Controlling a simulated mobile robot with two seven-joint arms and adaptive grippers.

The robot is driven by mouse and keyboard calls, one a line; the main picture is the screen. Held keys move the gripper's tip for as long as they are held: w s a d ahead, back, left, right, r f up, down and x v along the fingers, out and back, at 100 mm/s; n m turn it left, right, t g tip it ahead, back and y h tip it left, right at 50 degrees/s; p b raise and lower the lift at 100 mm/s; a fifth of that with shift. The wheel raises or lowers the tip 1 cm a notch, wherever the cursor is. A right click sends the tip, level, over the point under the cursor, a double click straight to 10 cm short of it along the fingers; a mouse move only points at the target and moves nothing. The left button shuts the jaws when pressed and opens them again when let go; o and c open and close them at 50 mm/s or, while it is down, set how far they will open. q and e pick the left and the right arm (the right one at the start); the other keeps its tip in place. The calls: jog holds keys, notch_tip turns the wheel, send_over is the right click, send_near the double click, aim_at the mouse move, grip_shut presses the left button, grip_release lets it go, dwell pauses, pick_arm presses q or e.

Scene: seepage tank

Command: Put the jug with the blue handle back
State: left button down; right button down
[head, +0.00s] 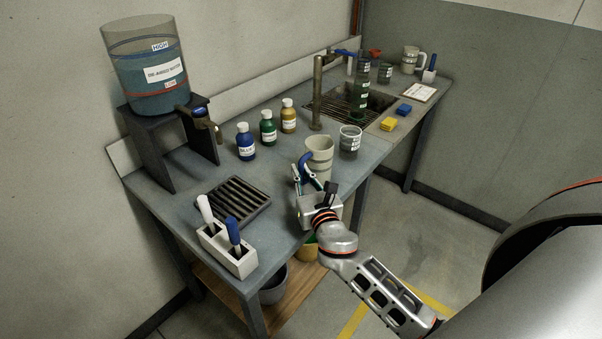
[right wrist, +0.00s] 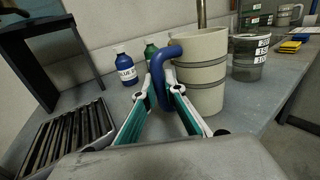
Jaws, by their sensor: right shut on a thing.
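The jug (head: 320,152) is cream with grey bands and a blue handle (head: 305,166). It is upright near the front edge of the bench. In the right wrist view the jug (right wrist: 205,72) stands just beyond my fingers, its handle (right wrist: 158,80) facing me. My right gripper (head: 308,180) is shut on the blue handle, with a teal-padded finger on either side of it in the right wrist view (right wrist: 160,100). I cannot tell whether the jug's base touches the bench. My left gripper is not in view.
A black slatted rack (head: 236,203) lies left of the jug, beside a white holder (head: 232,258) with two handled tools. Blue (head: 246,145), green (head: 268,130) and yellow (head: 289,117) bottles stand behind. A clear beaker (head: 350,142) is close on the right. A tank (head: 150,75) stands at left.

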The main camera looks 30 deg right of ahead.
jog(key=shift+f, duration=0.1)
jog(key=c, duration=2.1)
grip_release()
jog(key=s, duration=0.4)
jog(key=s+a, duration=0.1)
jog(key=s, duration=0.3)
jog(key=s+a+b, duration=0.1)
jog(key=s, duration=0.3)
jog(key=shift+a, duration=0.1)
